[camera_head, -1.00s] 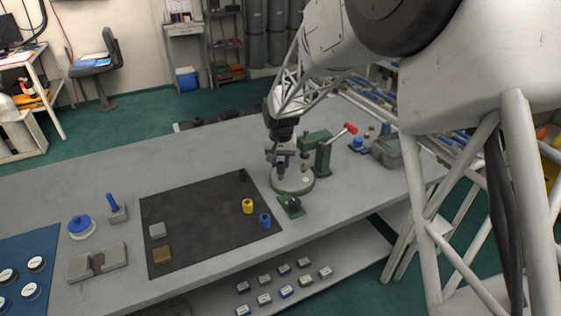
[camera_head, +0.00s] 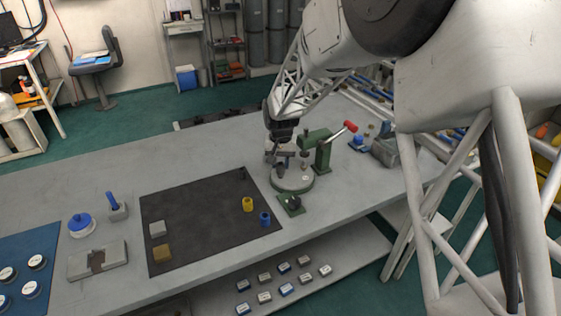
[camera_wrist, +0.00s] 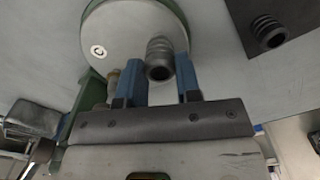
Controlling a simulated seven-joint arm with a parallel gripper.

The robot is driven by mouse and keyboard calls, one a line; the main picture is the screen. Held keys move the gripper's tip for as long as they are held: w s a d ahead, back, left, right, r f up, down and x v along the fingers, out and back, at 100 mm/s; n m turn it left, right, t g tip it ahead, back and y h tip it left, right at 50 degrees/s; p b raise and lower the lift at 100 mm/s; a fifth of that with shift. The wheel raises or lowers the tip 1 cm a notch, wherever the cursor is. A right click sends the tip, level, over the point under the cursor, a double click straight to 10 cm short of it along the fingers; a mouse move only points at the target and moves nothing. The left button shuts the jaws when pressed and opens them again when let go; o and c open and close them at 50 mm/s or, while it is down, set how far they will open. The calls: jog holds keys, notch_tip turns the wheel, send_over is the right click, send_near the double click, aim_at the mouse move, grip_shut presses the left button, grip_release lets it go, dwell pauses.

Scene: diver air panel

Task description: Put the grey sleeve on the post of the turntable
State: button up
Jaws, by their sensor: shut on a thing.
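My gripper (camera_wrist: 159,72) is shut on the grey sleeve (camera_wrist: 159,58), a ribbed hollow piece between its blue fingers in the wrist view. In the head view my gripper (camera_head: 281,160) is over the turntable (camera_head: 292,185), a round grey disc on a green base. In the wrist view the turntable (camera_wrist: 115,30) shows a white round label with a letter C near its rim. The sleeve overlaps the disc there. I cannot make out the post, nor tell whether the sleeve is around it.
A green press (camera_head: 322,152) with a red-tipped lever stands close at the turntable's right. A dark mat (camera_head: 200,215) at the left holds a yellow sleeve (camera_head: 248,204), a blue sleeve (camera_head: 265,219), a dark piece and two blocks. A small green fixture (camera_head: 291,205) stands in front.

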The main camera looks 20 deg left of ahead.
jog(key=shift+f, duration=0.2)
dwell(0.7)
jog(key=o, duration=1.3)
jog(key=shift+o, duration=0.2)
jog(key=shift+r, duration=0.1)
jog(key=shift+r, duration=3.65)
